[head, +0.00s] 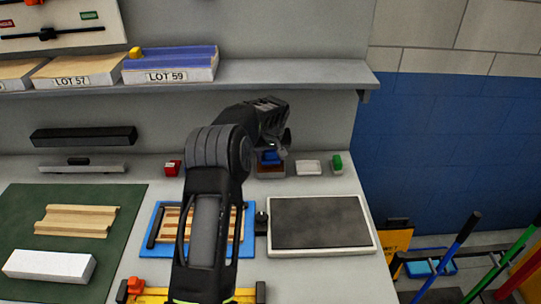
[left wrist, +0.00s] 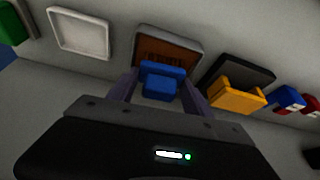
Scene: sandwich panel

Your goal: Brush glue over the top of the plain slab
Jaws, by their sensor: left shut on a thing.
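A plain white slab (head: 48,265) lies on the green mat (head: 125,210) at the lower left in the head view. My left gripper (head: 275,148) reaches to the back of the bench, far to the right of the slab. It is shut on a blue brush handle (head: 270,158), which also shows between the fingers in the left wrist view (left wrist: 160,82). The handle is over a small tray with brown inside (left wrist: 185,38), also seen in the head view (head: 272,174). The brush's lower end is hidden. My right gripper is not in view.
A grooved wooden piece (head: 77,220) lies on the mat behind the slab. A blue tray with wooden strips (head: 247,242) sits under my arm. A dark-topped plate (head: 320,222) is to its right. A white dish (head: 308,167) and green block (head: 337,164) stand beside the brown tray.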

